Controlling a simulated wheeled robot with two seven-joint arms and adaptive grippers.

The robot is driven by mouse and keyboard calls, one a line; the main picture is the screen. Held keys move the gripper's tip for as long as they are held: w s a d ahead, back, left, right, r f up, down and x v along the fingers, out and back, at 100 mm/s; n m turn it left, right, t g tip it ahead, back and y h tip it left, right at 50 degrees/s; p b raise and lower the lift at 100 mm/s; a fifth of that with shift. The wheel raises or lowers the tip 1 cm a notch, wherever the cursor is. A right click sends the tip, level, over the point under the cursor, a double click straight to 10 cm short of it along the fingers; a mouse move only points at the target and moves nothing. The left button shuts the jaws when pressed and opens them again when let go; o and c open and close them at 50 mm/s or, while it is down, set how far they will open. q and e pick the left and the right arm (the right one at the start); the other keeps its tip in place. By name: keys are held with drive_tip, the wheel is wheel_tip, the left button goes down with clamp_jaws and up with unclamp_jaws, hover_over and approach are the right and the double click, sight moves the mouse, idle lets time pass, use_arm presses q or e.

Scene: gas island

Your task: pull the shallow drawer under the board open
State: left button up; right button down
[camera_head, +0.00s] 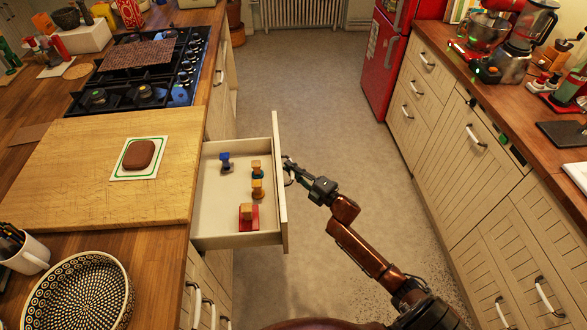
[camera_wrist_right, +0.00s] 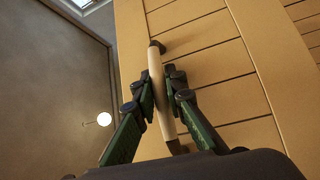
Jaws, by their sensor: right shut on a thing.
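The shallow drawer (camera_head: 222,212) under the wooden board (camera_head: 80,185) stands pulled out from the island, with its inside in view. Several small stamp-like items lie in it, among them a blue one (camera_head: 225,161) and one on a red base (camera_head: 248,215). My right gripper (camera_head: 289,171) is at the outer side of the drawer front (camera_head: 280,190). In the right wrist view the gripper (camera_wrist_right: 161,92) is shut around the pale bar handle (camera_wrist_right: 155,75), one finger on each side. My left gripper is in neither view.
On the board lies a brown slab on a white and green sheet (camera_head: 127,172). A gas hob (camera_head: 140,75) is behind it, a patterned bowl (camera_head: 82,290) in front. Open floor (camera_head: 320,100) lies between the island and the right-hand counter (camera_head: 500,120).

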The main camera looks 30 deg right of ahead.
drive_tip(key=shift+s+a+f, duration=0.15)
drive_tip(key=shift+f, duration=0.15)
drive_tip(key=c, duration=2.4)
unclamp_jaws()
drive_tip(key=shift+o, duration=0.8)
drive_tip(key=shift+r, duration=0.15)
drive_tip(key=shift+s, duration=0.1)
drive_tip(key=v, duration=1.1)
drive_tip(key=shift+s, duration=0.3)
drive_tip(key=shift+d, duration=0.25)
